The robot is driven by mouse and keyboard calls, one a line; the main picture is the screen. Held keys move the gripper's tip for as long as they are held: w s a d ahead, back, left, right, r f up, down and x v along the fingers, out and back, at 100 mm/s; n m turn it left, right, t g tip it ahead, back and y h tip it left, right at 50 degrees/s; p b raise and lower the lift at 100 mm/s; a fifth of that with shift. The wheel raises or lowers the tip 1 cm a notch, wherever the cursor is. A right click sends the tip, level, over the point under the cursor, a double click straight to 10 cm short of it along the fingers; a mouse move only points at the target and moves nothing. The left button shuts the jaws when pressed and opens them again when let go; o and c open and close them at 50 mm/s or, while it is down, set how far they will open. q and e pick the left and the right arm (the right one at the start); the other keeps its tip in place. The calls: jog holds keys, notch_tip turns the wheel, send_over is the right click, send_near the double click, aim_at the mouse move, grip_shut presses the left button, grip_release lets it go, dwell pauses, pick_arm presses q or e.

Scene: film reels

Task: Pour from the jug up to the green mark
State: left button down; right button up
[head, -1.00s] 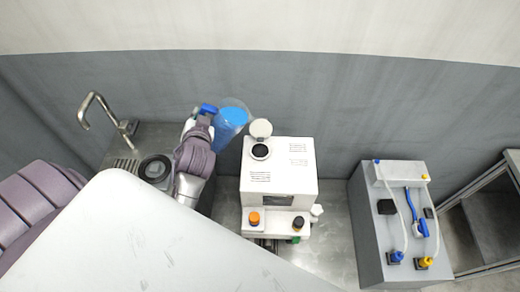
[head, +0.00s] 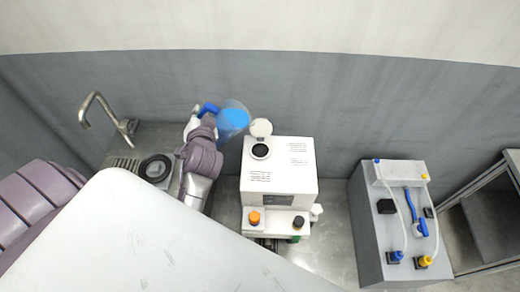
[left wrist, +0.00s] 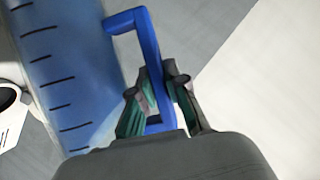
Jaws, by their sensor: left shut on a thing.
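The jug (head: 233,119) is a clear cylinder with blue liquid and a blue handle, held in the air behind and left of the white machine. In the left wrist view the jug (left wrist: 65,75) shows dark graduation lines on its side. My left gripper (left wrist: 160,95) is shut on the blue handle (left wrist: 147,45). The white machine (head: 280,170) has a round dark opening (head: 260,151) on top, with its pale lid (head: 261,128) raised behind it. The jug is beside the opening, apart from it. I cannot make out a green mark. My right gripper is not in view.
Orange (head: 254,217) and black caps are on the machine's front ledge. A grey unit (head: 385,230) with tubes stands right. Bare steel counter (head: 332,225) lies between.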

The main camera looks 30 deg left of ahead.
pick_arm(q)
jog(key=shift+w+d+r+m+y, duration=0.15)
jog(key=shift+d+r+m+y, duration=0.1)
jog(key=shift+r+m+y, duration=0.2)
dwell(0.6)
jog(key=shift+d+f+m, duration=0.1)
jog(key=shift+d+m, duration=0.05)
jog(key=shift+m, duration=0.1)
dwell(0.8)
jog(key=shift+w+d+f+m+y+b, duration=0.1)
jog(key=shift+w+d+m+y+b, duration=0.35)
jog(key=shift+b, duration=0.3)
dwell(1.3)
jog(key=shift+s, duration=0.1)
dwell(0.5)
jog(key=shift+d+m+b, duration=0.35)
jog(key=shift+b, duration=0.05)
